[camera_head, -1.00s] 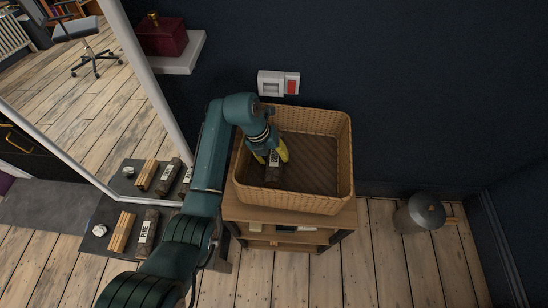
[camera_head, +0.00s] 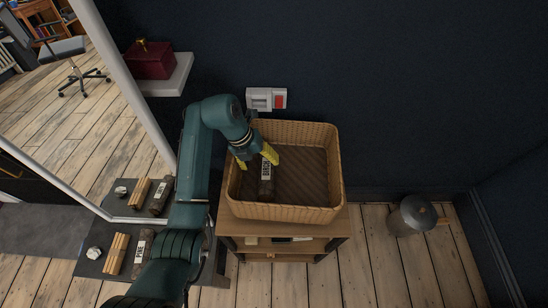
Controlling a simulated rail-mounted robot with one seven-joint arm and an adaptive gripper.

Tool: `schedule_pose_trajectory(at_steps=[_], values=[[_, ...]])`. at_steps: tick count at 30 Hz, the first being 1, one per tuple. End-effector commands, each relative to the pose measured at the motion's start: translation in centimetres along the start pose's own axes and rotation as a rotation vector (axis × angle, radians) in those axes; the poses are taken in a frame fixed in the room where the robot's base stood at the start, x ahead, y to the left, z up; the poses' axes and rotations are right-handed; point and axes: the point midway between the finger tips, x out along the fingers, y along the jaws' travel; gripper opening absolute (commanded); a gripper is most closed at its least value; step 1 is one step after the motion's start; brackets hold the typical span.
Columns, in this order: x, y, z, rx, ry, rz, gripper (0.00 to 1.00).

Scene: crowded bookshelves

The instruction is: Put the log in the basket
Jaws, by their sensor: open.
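A dark log with a white label reading "BIRCH" (camera_head: 266,186) lies inside the wicker basket (camera_head: 335,170), near its left side. The basket stands on top of a small wooden shelf unit. My gripper (camera_head: 258,160) has yellow fingers spread apart, just above and behind the log's far end. The gripper is open. Another log, labelled "PINE" (camera_head: 141,249), lies on the low dark table at the lower left.
A bundle of light sticks (camera_head: 117,253) and a small white object (camera_head: 94,253) lie beside the PINE log. A large mirror (camera_head: 100,110) stands at the left. A red box (camera_head: 150,60) sits on a white wall shelf (camera_head: 170,82). A grey bin (camera_head: 412,215) stands at the right.

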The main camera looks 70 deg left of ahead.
Motion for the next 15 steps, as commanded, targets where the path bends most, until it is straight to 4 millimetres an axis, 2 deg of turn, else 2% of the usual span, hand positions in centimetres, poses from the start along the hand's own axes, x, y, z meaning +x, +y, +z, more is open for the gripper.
schedule_pose_trajectory(at_steps=[8,10,11,13,14,15], values=[[-0.3,0.0,-0.1,-0.002,0.001,0.0,0.78],[-0.3,-0.7,0.1,-0.015,-0.016,0.001,0.78],[-0.3,-1.3,0.1,-0.03,-0.031,0.002,0.78],[-0.5,-3.7,0.4,-0.088,-0.09,-0.004,0.78],[-0.6,-5.3,0.4,-0.126,-0.127,-0.013,0.78],[-0.9,-8.0,0.4,-0.19,-0.188,-0.036,0.78]])
